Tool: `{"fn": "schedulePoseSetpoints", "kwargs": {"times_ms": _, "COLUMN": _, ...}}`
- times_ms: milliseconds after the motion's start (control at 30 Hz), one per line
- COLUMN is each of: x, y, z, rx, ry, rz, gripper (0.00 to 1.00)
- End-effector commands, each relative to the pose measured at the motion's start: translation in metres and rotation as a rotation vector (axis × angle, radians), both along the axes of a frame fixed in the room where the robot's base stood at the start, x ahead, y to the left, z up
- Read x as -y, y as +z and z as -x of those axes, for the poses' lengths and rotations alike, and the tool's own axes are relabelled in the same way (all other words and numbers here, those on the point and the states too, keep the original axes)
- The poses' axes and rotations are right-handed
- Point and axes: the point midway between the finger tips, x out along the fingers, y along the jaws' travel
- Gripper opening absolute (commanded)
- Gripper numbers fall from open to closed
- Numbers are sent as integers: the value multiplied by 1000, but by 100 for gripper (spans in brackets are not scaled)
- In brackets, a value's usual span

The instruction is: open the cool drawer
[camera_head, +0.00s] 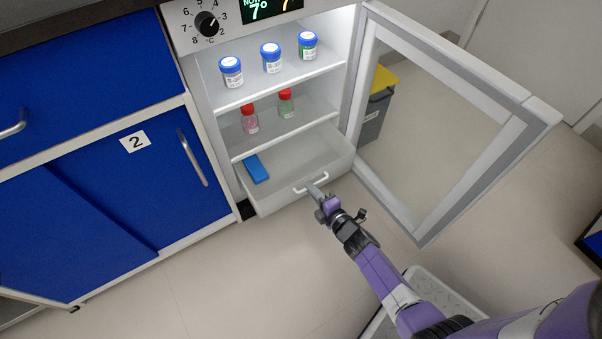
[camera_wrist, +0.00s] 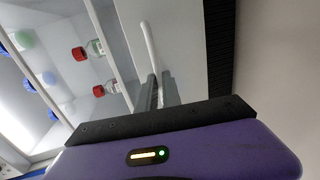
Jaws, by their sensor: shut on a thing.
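The cool drawer (camera_head: 290,200) is the white bottom drawer of the small fridge. It is pulled out some way, and a blue box (camera_head: 256,169) lies inside it at the left. Its white handle (camera_head: 311,184) is on the front face; it also shows in the wrist view as a white bar (camera_wrist: 149,47). My gripper (camera_head: 314,190) is at the right part of this handle, shut on it. In the wrist view its fingers (camera_wrist: 157,92) close around the lower end of the bar. The exact contact is partly hidden.
The glass fridge door (camera_head: 482,75) stands wide open on the right, near my arm. Blue-capped jars (camera_head: 271,59) and red-capped bottles (camera_head: 250,119) stand on the shelves above. Blue cabinets (camera_head: 140,185) are at left. The floor (camera_head: 230,290) in front is clear at left.

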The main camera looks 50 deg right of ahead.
Motion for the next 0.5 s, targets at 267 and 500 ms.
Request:
{"fn": "schedulePoseSetpoints", "kwargs": {"times_ms": 267, "x": -12, "y": -1, "z": 45, "rx": -2, "ry": -1, "rz": 0, "gripper": 0}}
{"fn": "schedulePoseSetpoints", "kwargs": {"times_ms": 500, "x": -16, "y": 0, "z": 58, "rx": -1, "ry": -3, "rz": 0, "gripper": 0}}
